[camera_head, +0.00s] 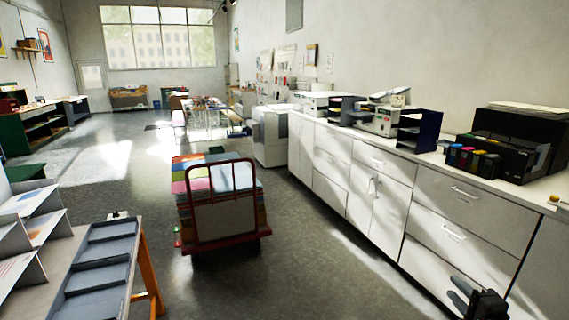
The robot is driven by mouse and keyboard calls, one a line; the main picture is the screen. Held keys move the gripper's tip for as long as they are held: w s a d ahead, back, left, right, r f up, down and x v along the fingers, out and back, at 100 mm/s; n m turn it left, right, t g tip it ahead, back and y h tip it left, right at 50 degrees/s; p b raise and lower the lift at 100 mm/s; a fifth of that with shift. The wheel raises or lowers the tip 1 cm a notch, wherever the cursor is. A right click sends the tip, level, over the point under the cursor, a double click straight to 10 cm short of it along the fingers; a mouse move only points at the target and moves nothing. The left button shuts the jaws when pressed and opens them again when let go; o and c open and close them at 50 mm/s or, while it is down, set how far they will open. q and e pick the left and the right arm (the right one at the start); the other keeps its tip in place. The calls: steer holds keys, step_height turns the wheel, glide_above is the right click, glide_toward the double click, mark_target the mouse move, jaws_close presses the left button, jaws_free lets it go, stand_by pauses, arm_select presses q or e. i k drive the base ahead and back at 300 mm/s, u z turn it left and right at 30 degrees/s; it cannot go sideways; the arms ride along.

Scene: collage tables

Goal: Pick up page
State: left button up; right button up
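Printed pages lie on a stepped white rack at the left edge, including one with blue print (36,194), one with orange (46,229) and one with red and blue marks (15,268). I cannot tell which page the task means. My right gripper (455,290) is at the bottom right, in front of the white drawers. Its two dark fingers are apart with nothing visible between them, far from the rack. My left gripper is not seen.
A grey-blue compartment tray (100,261) sits on the near-left table. A red-framed cart (225,207) with stacked coloured sheets stands mid-floor. White cabinets (381,186) with printers (517,135) line the right. Floor between cart and cabinets is clear.

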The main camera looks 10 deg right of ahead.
mark_target(26, 204)
steer(key=u, duration=0.05)
steer(key=i, duration=3.1)
steer(key=u, duration=1.15)
steer(key=i, duration=0.75)
steer(key=u, duration=3)
